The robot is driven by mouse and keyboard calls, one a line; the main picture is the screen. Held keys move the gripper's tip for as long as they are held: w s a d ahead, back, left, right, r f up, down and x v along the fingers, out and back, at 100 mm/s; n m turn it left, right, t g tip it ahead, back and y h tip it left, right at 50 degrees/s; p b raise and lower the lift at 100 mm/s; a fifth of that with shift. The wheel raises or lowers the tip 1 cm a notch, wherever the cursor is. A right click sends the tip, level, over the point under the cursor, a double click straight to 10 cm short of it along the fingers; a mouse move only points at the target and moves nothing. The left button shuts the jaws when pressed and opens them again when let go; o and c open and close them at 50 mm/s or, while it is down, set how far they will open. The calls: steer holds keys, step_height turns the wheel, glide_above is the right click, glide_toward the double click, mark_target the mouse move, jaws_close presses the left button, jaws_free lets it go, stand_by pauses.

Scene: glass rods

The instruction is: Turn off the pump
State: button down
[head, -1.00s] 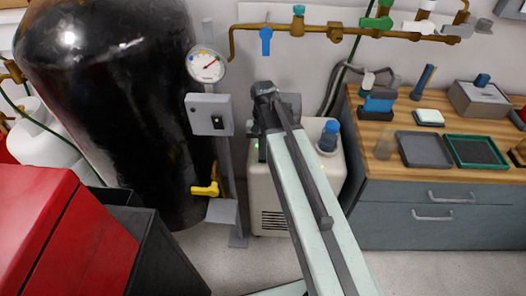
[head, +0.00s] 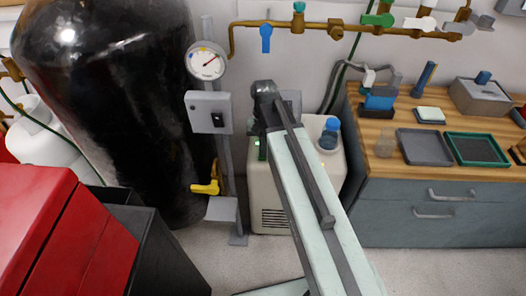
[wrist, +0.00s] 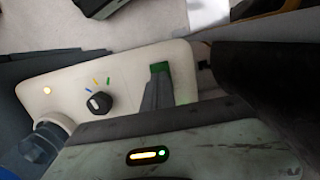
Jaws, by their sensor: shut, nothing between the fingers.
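The pump is a cream box (head: 268,190) on the floor, with my arm reaching across it in the head view. In the wrist view its panel (wrist: 130,62) carries a black knob (wrist: 99,103) with blue, yellow and green marks, and a lit amber lamp (wrist: 46,90). A green switch-like part (wrist: 159,68) sits to the right of the knob. My gripper (wrist: 157,82) is shut and empty, its grey fingertips at or just in front of the green part. I cannot tell whether they touch it. The head view hides the fingertips behind my arm.
A blue-capped bottle (head: 330,134) stands on the pump's right side. A black tank (head: 110,100), a gauge (head: 207,62) and a switch box (head: 208,112) are to the left. A wooden-topped bench (head: 420,165) is close on the right. Brass pipes run above.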

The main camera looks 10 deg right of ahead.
steer(key=shift+w+d+r, duration=0.1)
steer(key=shift+w, duration=0.2)
step_height(320, 180, up, 14)
steer(key=w+p, duration=0.2)
steer(key=p, duration=1.2)
steer(key=shift+d, duration=0.3)
steer(key=shift+s, duration=0.1)
steer(key=s+n+t, duration=0.1)
steer(key=s+n, duration=0.2)
steer(key=s, duration=0.4)
steer(key=shift+s+d, duration=0.15)
steer(key=shift+d, duration=0.05)
steer(key=shift+f, duration=0.2)
